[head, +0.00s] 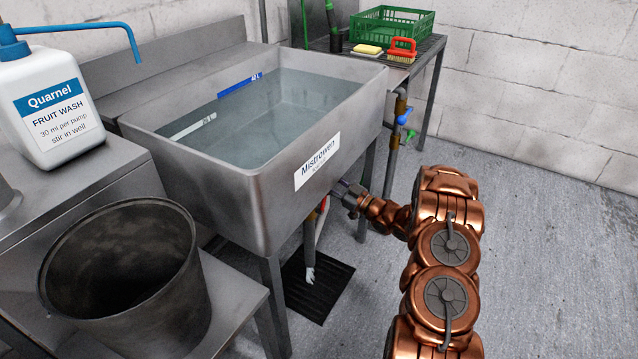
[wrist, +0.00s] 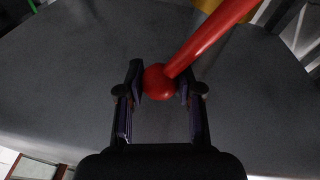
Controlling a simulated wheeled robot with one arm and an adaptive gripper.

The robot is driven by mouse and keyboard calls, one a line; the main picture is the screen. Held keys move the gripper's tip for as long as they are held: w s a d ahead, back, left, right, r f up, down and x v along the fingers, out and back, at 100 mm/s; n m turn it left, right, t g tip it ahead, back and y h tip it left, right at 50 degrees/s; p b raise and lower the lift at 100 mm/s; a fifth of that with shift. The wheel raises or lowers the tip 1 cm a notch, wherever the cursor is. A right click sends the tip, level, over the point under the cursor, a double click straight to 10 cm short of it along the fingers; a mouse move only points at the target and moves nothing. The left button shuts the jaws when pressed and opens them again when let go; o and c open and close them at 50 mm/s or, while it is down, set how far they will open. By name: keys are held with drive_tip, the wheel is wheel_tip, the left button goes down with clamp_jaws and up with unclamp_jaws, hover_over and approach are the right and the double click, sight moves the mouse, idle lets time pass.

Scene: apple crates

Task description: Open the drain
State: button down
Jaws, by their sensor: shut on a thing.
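The steel basin (head: 180,160) is full of water. Below its front corner, a red lever (head: 322,204) shows in part on the drain pipe under the basin. In the wrist view, the red lever (wrist: 210,40) ends in a round knob (wrist: 157,83). My gripper (wrist: 162,84) is shut on the knob, with one finger on each side of it. In the head view, my gripper (head: 345,192) reaches under the basin from the right. Its fingertips and most of the valve are hidden by the basin and the gripper.
A black floor grate (head: 325,303) lies below the pipe's outlet (head: 310,275). A blue-handled tap (head: 403,119) is on a pipe behind the basin. A dark bucket (head: 120,280) and a fruit wash bottle (head: 50,105) stand at left. The floor at right is clear.

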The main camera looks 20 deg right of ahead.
drive_tip(key=shift+a+r, duration=0.1)
idle(0.3)
drive_tip(key=c, duration=0.7)
unclamp_jaws()
drive_tip(key=v, duration=1.2)
